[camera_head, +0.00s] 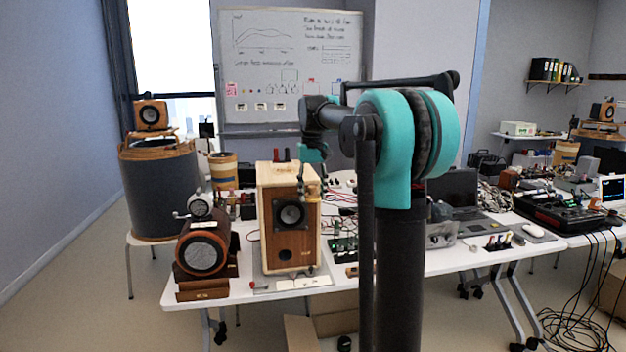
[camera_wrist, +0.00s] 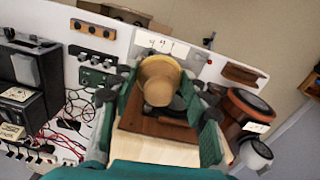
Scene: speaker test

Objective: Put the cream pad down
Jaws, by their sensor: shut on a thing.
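My gripper (camera_head: 304,186) hangs at the front upper part of a light wood speaker (camera_head: 265,230) with a brown front. In the wrist view my gripper (camera_wrist: 160,88) has its green fingers on both sides of a round cream-tan piece, which I take to be the cream pad (camera_wrist: 158,82). The fingers are shut on it. In the head view a small tan piece (camera_head: 313,189) shows at the fingertips, in front of the speaker. The speaker's brown front (camera_wrist: 150,122) lies beyond the pad in the wrist view. I cannot tell whether the pad touches it.
The speaker stands on a white table (camera_head: 250,290). A dark round speaker (camera_head: 204,250) stands close on its left. White cards (camera_head: 303,283) lie at the front edge. Small boards and cables (camera_head: 343,245) crowd the right side, with a laptop (camera_head: 460,200) farther right.

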